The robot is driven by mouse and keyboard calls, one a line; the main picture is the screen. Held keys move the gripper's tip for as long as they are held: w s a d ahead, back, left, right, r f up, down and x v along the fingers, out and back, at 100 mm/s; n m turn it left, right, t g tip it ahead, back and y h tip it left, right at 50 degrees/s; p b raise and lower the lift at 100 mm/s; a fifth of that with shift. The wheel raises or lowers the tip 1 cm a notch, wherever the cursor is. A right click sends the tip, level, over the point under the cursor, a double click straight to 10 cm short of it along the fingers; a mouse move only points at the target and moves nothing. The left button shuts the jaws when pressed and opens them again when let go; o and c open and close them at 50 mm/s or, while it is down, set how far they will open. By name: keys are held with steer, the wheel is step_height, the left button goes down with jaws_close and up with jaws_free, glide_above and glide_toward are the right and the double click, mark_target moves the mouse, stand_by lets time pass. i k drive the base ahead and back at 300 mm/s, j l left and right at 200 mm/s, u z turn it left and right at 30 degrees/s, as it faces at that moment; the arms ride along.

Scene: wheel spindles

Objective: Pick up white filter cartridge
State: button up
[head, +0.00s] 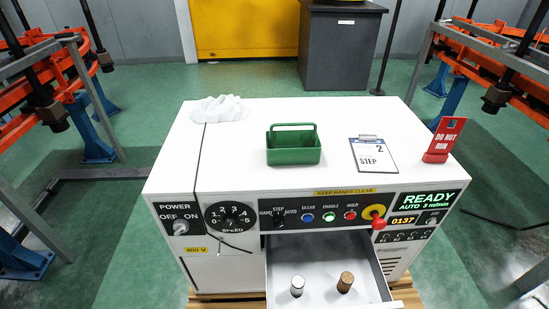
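A white-grey cylinder (297,287), which looks like the white filter cartridge, stands upright in the open drawer (318,255) at the front of the white machine cabinet. A brown cylinder (345,283) stands upright to its right, a little apart from it. The drawer is pulled out, and its front part is cut off by the bottom of the picture. My gripper is not in view.
A green caddy (292,151) with a handle, a clipboard (373,156), a red "DO NOT RUN" sign (444,139) and a crumpled white cloth (219,109) are on the cabinet top (240,165). A red knob (378,223) juts out above the drawer's right side.

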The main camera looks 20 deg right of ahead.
mark_target(297, 281)
steer(key=k+z, duration=0.2)
steer(key=k, duration=0.4)
steer(key=i+j+z, duration=0.15)
steer(key=j, duration=0.55)
steer(key=i+j+z, duration=0.1)
steer(key=j, duration=0.6)
steer(key=i+j+z, duration=0.15)
steer(key=j, duration=0.6)
steer(key=j+z, duration=0.15)
steer(key=j, duration=0.55)
steer(key=i+l, duration=0.25)
steer(key=i, duration=0.25)
